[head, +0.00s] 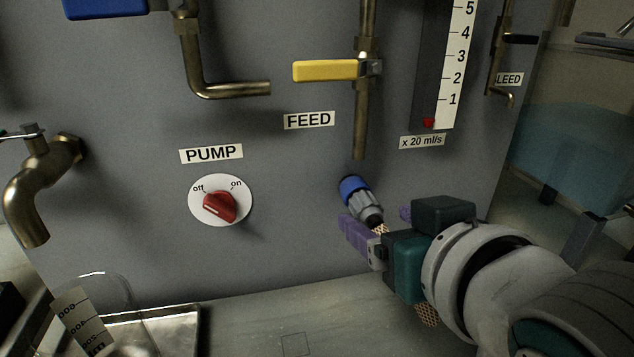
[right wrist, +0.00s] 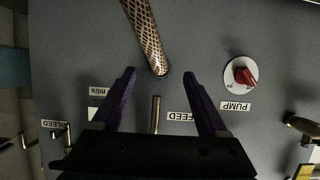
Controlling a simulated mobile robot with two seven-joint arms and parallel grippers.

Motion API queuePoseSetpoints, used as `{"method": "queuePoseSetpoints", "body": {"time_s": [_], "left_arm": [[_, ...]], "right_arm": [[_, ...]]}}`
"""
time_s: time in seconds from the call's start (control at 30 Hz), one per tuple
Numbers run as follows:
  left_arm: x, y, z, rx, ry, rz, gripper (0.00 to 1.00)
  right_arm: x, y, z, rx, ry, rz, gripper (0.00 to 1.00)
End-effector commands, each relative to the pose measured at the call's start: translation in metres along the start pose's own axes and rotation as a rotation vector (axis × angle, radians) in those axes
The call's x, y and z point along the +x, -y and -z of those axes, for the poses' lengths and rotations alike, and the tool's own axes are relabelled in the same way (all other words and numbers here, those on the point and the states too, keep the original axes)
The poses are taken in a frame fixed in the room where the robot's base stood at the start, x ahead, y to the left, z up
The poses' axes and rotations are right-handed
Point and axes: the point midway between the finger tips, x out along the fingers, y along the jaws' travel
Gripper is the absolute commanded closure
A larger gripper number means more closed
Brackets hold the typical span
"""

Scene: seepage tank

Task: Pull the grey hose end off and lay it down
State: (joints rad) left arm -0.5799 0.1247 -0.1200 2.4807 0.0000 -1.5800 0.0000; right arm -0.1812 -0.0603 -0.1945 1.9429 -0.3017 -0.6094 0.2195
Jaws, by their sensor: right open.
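The grey hose end (head: 368,208) is on a blue fitting (head: 353,187) on the grey panel, below the feed pipe. A tan braided hose (head: 427,314) runs from it, partly hidden behind my right gripper. My right gripper (head: 375,217) is open, its purple fingers spread on either side of the hose near the grey end. In the right wrist view, the braided hose (right wrist: 145,35) comes down from the top and ends between the fingertips of the right gripper (right wrist: 160,72); I cannot tell whether they touch it. My left gripper is out of view.
The panel carries a red pump knob (head: 220,206), a yellow feed lever (head: 326,70), a brass tap (head: 35,185) and a scale (head: 457,65). A metal tray (head: 150,335) and a clear measuring vessel (head: 85,315) stand lower left. The surface (head: 295,330) below the hose end looks clear.

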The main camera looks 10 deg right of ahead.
Motion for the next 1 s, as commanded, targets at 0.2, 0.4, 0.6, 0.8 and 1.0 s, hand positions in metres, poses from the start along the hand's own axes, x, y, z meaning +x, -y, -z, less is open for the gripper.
{"method": "queuePoseSetpoints", "body": {"time_s": [0.2, 0.4, 0.6, 0.8, 1.0], "left_arm": [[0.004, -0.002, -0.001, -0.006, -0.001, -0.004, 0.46], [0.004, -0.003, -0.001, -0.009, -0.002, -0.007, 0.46], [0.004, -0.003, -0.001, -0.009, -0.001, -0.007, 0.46], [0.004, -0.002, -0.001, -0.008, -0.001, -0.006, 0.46], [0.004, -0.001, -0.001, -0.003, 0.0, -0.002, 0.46]], "right_arm": [[0.022, 0.0, 0.0, 0.0, -0.001, 0.0, 0.23], [0.025, 0.0, 0.0, 0.001, 0.0, 0.0, 0.23], [0.025, 0.0, 0.0, 0.0, 0.001, 0.0, 0.32], [0.025, 0.0, 0.0, 0.0, 0.001, 0.0, 0.55], [0.025, 0.0, 0.0, 0.0, 0.001, 0.0, 0.78]]}}
